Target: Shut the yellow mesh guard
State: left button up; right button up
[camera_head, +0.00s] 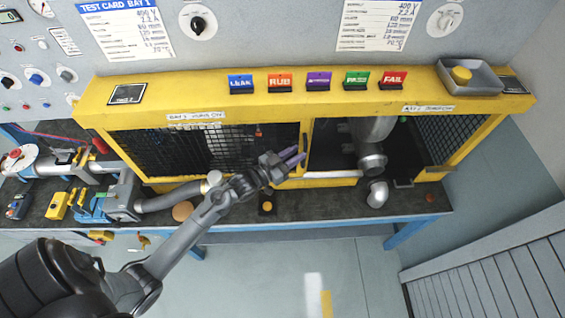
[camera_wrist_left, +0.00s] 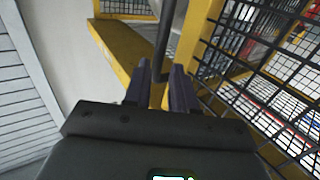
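The yellow mesh guard (camera_head: 215,150) is a yellow frame with black mesh on the front of the bench enclosure. Its panel covers the left bay, and the right bay (camera_head: 335,140) stands open. A dark upright handle (camera_head: 304,142) is at the panel's right edge; it also shows in the left wrist view (camera_wrist_left: 164,40). My left gripper (camera_head: 303,156) is at this handle, its two purple fingers apart. In the left wrist view the handle lines up with the gap between the fingertips (camera_wrist_left: 163,75). I cannot tell whether they touch it. My right gripper is in neither view.
Grey pipe elbows (camera_head: 373,162) stand in the open bay, one at its front edge (camera_head: 377,194). Coloured tags (camera_head: 318,81) and a grey tray (camera_head: 470,77) with a yellow knob sit on the enclosure top. A clamp rig with a hose (camera_head: 172,197) is at the left.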

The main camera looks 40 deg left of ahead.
pick_arm(q)
jog(key=shift+b+v, duration=0.4)
jog(key=shift+v, duration=2.25)
